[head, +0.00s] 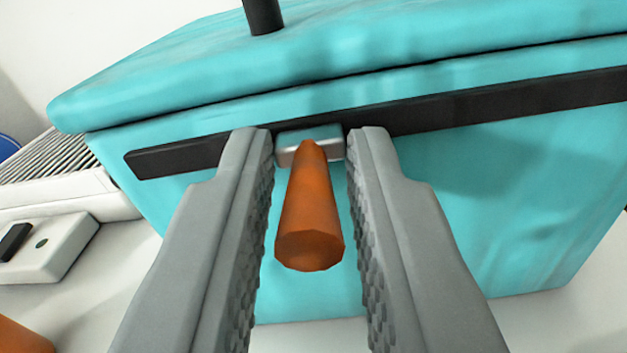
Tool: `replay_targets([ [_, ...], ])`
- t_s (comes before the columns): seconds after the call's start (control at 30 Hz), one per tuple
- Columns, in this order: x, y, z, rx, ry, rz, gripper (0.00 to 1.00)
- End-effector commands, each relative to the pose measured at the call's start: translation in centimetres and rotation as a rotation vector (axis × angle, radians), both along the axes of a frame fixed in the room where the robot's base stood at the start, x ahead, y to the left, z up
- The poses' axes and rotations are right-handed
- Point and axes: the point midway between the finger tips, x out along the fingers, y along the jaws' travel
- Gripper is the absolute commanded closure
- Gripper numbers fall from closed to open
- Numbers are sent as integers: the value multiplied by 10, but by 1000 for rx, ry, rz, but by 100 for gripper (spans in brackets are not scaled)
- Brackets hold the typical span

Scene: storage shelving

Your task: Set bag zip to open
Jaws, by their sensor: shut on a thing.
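The turquoise bag (480,190) fills most of the head view. A black zip track (480,105) runs across its front, below the lid seam. A silver zip slider (325,150) with an orange pull tab (310,215) sits on the track, nearer its left end. The tab sticks out toward me. My gripper (311,150) is shut on the zip slider, with one grey finger on each side of it. The fingers hide parts of the track and the bag front.
A black post (262,15) stands up from the bag's top. An orange object (20,338) shows at the lower left.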

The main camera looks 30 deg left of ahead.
Motion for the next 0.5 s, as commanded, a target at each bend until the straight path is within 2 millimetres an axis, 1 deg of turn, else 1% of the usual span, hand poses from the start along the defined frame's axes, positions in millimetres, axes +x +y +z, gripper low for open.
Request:
replay_targets([
  [0.03, -4, 12, 0, 0, 0, 4, 100],
  [0.2, -13, 37, 1, 1, 0, 2, 100],
  [0.3, -17, 46, 1, 0, 0, 1, 100],
  [0.5, -19, 54, 0, -1, 0, 0, 100],
])
